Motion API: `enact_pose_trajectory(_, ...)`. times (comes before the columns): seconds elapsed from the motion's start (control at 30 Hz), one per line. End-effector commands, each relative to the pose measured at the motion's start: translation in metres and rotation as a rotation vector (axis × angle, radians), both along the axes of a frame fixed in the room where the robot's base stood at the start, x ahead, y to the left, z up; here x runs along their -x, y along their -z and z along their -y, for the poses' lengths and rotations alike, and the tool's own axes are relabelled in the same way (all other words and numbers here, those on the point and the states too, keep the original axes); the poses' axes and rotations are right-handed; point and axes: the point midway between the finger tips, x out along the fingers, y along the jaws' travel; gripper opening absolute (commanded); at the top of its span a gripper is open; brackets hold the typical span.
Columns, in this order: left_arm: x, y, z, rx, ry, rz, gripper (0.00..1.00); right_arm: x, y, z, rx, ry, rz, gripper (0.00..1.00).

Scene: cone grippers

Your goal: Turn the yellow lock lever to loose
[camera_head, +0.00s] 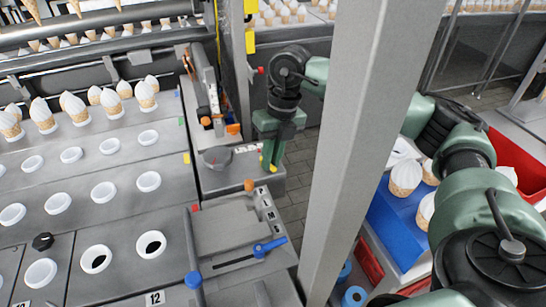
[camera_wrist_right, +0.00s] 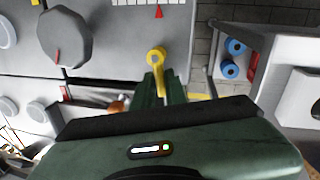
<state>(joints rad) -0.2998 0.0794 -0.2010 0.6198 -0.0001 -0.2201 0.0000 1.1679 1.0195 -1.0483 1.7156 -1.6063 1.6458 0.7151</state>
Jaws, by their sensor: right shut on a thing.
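The yellow lock lever (camera_wrist_right: 157,60) shows in the right wrist view, with its round end on the grey panel and its arm running down between my fingertips. My right gripper (camera_wrist_right: 160,90) is shut on the lever's arm; the fingers partly hide it. In the head view my right gripper (camera_head: 269,148) points down at the edge of a grey machine ledge, with yellow parts (camera_head: 273,166) at its fingertips. I cannot read any loose or tight marking. My left gripper is not in view.
A grey post (camera_head: 355,140) stands in front of my right arm. A grey dial (camera_head: 216,157) and a scale with a red pointer (camera_wrist_right: 159,12) are near the lever. A blue-handled lever (camera_head: 270,246) is on the nearer panel. A blue tray (camera_head: 393,225) holds filled cones at right.

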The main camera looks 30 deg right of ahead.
Motion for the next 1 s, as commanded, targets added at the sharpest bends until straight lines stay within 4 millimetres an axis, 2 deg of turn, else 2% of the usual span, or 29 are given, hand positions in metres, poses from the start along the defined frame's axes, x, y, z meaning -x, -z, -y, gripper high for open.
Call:
enact_pose_trajectory(0.3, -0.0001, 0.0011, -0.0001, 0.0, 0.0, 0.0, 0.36, -0.0013, -0.0019, -0.0022, -0.002, 0.102, 0.006, 0.0)
enact_pose_trajectory(0.77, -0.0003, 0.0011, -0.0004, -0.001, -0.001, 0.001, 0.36, -0.0017, -0.0024, -0.0023, -0.001, 0.115, 0.007, 0.0)
enact_pose_trajectory(0.8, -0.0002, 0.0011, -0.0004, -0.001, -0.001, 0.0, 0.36, -0.0017, -0.0024, -0.0023, -0.001, 0.115, 0.007, 0.15)
enact_pose_trajectory(0.87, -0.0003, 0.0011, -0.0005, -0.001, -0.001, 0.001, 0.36, -0.0017, -0.0023, -0.0023, -0.001, 0.114, 0.007, 0.32)
enact_pose_trajectory(1.0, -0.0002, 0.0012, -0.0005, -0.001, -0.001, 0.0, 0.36, -0.001, -0.0015, -0.0025, -0.001, 0.114, 0.004, 0.34)
